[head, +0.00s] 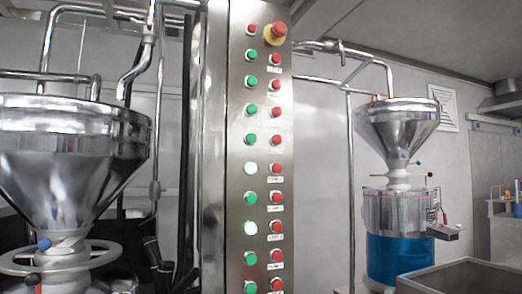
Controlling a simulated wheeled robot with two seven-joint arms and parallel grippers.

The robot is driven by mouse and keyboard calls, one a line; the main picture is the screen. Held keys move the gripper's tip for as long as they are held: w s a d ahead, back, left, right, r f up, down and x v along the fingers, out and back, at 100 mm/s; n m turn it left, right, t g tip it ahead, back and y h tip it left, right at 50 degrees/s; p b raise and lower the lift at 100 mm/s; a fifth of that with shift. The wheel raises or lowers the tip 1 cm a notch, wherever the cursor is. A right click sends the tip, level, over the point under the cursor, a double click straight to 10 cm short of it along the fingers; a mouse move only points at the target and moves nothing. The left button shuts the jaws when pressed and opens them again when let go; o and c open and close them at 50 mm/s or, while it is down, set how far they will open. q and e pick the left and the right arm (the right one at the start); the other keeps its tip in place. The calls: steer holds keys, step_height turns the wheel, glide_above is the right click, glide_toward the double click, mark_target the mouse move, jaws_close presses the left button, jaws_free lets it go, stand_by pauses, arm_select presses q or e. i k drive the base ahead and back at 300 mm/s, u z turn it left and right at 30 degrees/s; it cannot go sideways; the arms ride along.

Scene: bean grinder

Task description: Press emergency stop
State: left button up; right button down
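The emergency stop (276,33) is a red mushroom button on a yellow base at the top right of a tall steel control panel (236,150) in the head view. Below it run two columns of round buttons. The left column is mostly green, with a red one at its top, and two of the green buttons (249,168) glow brightly. The right column is red. Neither my left nor my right gripper is in view, and nothing covers the emergency stop.
A large steel hopper (65,150) with a ring-shaped wheel (62,258) stands at left. A grinder with a steel hopper (397,125) and blue lower body (400,258) stands at right, behind a steel bin (465,277). Pipes run along the walls. The space before the panel looks clear.

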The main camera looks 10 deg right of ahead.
mark_target(279, 27)
steer(key=u, duration=0.05)
steer(key=k, duration=1.1)
steer(key=z, duration=0.75)
steer(key=i, duration=0.95)
steer(key=u, duration=0.55)
